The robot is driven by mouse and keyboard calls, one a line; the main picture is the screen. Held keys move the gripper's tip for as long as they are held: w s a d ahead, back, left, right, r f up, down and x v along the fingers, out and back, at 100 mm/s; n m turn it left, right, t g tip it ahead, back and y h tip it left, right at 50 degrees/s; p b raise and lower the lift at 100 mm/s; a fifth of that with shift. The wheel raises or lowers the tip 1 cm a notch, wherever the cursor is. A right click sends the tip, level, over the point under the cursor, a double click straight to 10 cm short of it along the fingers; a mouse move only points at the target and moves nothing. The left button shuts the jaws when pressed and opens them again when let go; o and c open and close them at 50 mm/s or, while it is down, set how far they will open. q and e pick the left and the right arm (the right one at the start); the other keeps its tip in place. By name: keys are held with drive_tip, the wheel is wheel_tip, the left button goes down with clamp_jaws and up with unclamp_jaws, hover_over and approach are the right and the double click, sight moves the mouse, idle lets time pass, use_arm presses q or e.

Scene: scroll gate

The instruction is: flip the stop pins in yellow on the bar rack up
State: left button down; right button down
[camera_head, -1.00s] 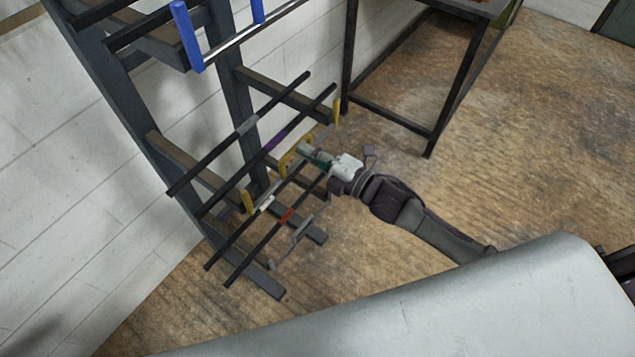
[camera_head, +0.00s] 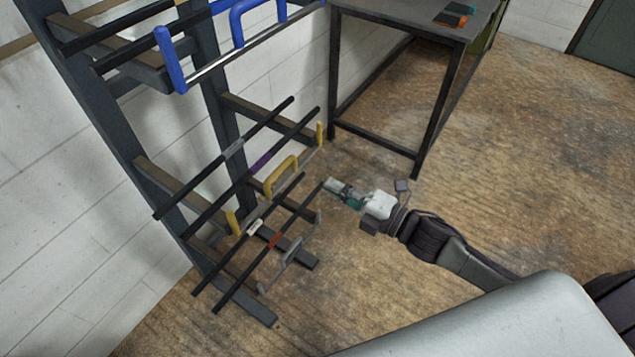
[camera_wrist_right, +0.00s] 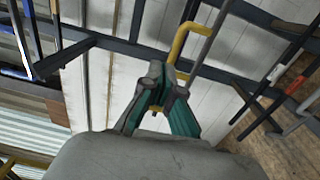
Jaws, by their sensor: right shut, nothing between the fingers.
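The bar rack (camera_head: 222,118) stands against the white wall at the left of the head view. On its middle level, a rod carries a yellow end pin (camera_head: 320,133) at the far end, another yellow end pin (camera_head: 232,222) at the near end and a yellow handle (camera_head: 282,175) between them. Both end pins point upward. My right gripper (camera_head: 331,185) is shut and empty, just right of the yellow handle and apart from it. In the right wrist view, the yellow handle (camera_wrist_right: 178,45) shows just beyond the closed fingers (camera_wrist_right: 157,85). My left gripper is not in view.
Blue pins and a blue handle (camera_head: 238,22) are on the level above. A grey handle (camera_head: 287,262) hangs lower, near bars with white and red bands. A dark metal table (camera_head: 415,150) stands behind. The wooden floor at right is clear.

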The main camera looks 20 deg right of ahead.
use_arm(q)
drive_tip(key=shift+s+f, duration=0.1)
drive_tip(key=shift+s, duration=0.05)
use_arm(e)
drive_tip(key=shift+s+d+r, duration=0.15)
drive_tip(key=shift+s+d, duration=0.2)
drive_tip(key=shift+s, duration=0.2)
drive_tip(key=shift+s+d+r, duration=0.15)
drive_tip(key=shift+s+d, duration=0.2)
drive_tip(key=shift+s, duration=0.15)
